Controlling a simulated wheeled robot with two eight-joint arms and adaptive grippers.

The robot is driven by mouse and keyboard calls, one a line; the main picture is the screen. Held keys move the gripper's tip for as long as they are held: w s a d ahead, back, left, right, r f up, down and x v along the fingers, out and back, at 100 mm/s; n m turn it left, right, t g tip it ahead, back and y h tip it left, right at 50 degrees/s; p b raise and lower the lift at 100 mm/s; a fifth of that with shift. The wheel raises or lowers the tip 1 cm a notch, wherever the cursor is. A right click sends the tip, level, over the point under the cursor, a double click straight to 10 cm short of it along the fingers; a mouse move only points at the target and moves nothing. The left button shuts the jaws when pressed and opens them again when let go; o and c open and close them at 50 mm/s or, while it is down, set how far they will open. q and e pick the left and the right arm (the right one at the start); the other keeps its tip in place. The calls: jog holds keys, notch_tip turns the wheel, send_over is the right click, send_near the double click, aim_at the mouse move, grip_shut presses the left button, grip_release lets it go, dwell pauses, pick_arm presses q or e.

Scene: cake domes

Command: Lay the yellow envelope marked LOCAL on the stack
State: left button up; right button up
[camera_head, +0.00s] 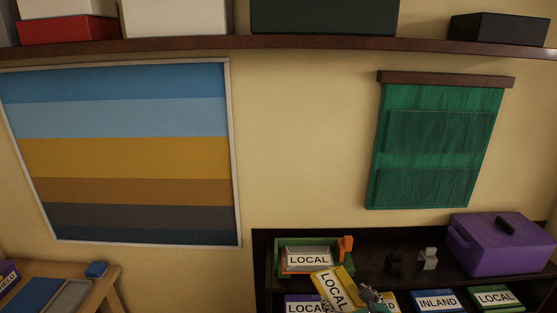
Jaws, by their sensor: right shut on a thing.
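The yellow envelope marked LOCAL (325,275) is tilted at the bottom centre of the head view. My right gripper (370,296) is shut on its right side; the fingertips are small and partly cut off by the bottom edge. The envelope overlaps the front of a green holder (283,243) with a white LOCAL label (308,259) and an orange piece at its right corner. I cannot tell whether they touch. A purple item marked LOCAL (296,298) lies below, partly covered by the envelope. Which pile is the stack is not clear. My left gripper is not in view.
A blue INLAND item (437,293) and a green LOCAL item (495,291) lie right of the gripper. A purple box (500,250) and small dark and grey objects (428,260) stand on the dark shelf (370,240). A wooden table (98,280) is at left.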

pick_arm(q)
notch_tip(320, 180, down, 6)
jog(key=b, duration=0.4)
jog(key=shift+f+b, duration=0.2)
jog(key=shift+b, duration=0.1)
pick_arm(e)
notch_tip(320, 180, down, 6)
jog(key=shift+f, duration=0.25)
